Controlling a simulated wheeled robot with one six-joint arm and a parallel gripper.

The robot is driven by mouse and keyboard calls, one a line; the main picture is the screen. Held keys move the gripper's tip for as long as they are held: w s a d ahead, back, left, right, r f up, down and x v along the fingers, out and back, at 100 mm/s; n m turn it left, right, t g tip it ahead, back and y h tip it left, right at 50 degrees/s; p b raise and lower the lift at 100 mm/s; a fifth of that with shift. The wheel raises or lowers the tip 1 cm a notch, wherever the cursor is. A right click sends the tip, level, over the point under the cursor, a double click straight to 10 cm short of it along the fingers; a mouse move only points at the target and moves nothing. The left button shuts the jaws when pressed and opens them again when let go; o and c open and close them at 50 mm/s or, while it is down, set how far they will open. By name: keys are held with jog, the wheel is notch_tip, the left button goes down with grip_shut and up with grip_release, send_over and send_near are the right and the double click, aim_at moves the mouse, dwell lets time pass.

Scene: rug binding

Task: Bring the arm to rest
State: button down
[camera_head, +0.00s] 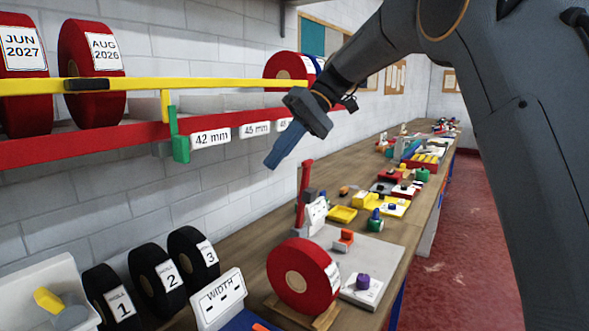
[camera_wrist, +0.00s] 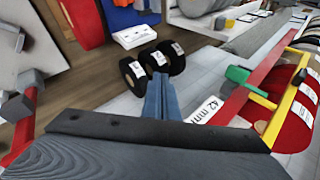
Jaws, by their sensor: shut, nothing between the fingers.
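My gripper (camera_head: 272,164) hangs in the air over the workbench, in front of the grey block wall and just right of the red shelf's labels. Its blue fingers are together and point down to the left, with nothing between them. In the wrist view the shut fingers (camera_wrist: 160,78) stand in the middle, with the black rolls (camera_wrist: 152,66) beyond them. My arm reaches in from the upper right of the head view, bent at the elbow. The fingers touch nothing that I can see.
The red shelf (camera_head: 60,150) holds red rolls (camera_head: 92,72) behind a yellow bar (camera_head: 215,84) with a green clip (camera_head: 180,148). Below stand a red upright (camera_head: 303,195), a large red roll (camera_head: 302,279) and a WIDTH sign (camera_head: 219,297). The bench runs back, cluttered; red floor (camera_head: 480,240) is clear.

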jog(key=s+d+f+m+t+h, duration=0.2)
jog(key=s+d+f+m, duration=0.15)
jog(key=d+f, duration=0.5)
jog(key=s+d+f+m+t+h, duration=0.2)
jog(key=s+d+f+m, duration=0.15)
jog(key=d+f, duration=0.55)
jog(key=s+d+f+t+h, duration=0.1)
jog(key=s+d+f, duration=0.4)
jog(key=s+f, duration=0.1)
jog(key=s+d+f+m+h, duration=0.1)
jog(key=s+d+f+h, duration=0.1)
jog(key=s+d+f, duration=0.2)
jog(key=s+f, duration=0.2)
jog(key=s, duration=0.2)
jog(key=shift+s+d+f+t, duration=0.25)
jog(key=shift+s+d+t, duration=0.05)
jog(key=shift+d+t, duration=0.1)
